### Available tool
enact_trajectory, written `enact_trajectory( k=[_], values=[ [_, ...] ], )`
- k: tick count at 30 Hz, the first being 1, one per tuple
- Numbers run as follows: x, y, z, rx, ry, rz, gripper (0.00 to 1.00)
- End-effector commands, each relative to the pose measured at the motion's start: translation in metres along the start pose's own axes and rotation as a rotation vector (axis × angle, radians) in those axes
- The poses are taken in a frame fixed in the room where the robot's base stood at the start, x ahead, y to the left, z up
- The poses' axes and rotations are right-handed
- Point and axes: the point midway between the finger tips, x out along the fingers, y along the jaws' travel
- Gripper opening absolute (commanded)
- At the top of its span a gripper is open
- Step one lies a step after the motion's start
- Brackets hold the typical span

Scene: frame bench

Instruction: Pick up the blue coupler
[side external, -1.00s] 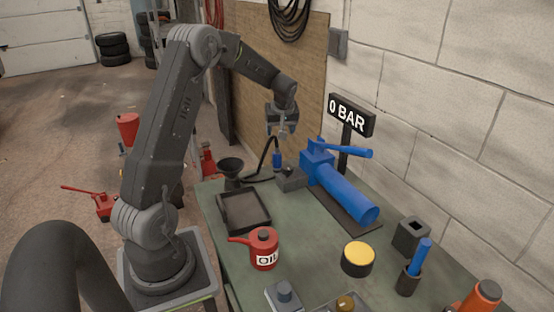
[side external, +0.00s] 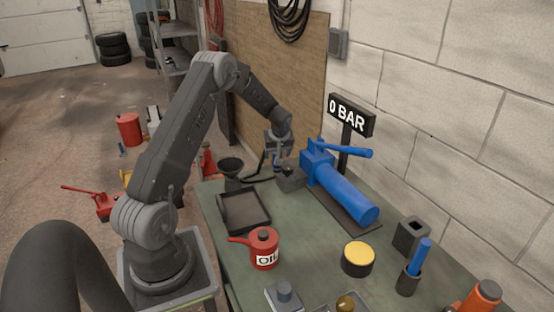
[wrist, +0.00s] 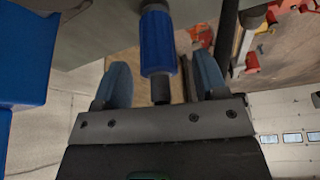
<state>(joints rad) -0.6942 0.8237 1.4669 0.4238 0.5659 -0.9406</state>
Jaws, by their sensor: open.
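The blue coupler (wrist: 157,43) is a blue sleeve with metal ends and shows clearly in the wrist view. It lies in line with the gap between the two fingers of my gripper (wrist: 161,80), its dark narrow end pointing toward the palm. The fingers are apart, with a gap on each side of the coupler's narrow end, and grip nothing. In the side view my gripper (side external: 278,155) has come down over the coupler's spot beside the blue pump, and hides most of the coupler.
The blue pump (side external: 343,190) with its lever stands close to the right of my gripper, by the "0 BAR" sign (side external: 350,114). A black funnel (side external: 231,168) and an empty dark tray (side external: 244,212) are to the left. A red oil can (side external: 264,250) stands nearer the camera.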

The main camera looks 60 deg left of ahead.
Motion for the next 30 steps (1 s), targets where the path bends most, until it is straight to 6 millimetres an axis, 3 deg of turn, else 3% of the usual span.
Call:
enact_trajectory(
  k=[5, 23, 30],
  values=[
    [-0.0004, 0.0001, -0.0004, -0.001, 0.001, 0.0, 0.65],
    [-0.0007, 0.0002, -0.0002, 0.0, 0.0, 0.0, 0.08],
    [-0.0017, 0.0004, -0.001, -0.001, 0.001, 0.001, 0.08]
  ],
)
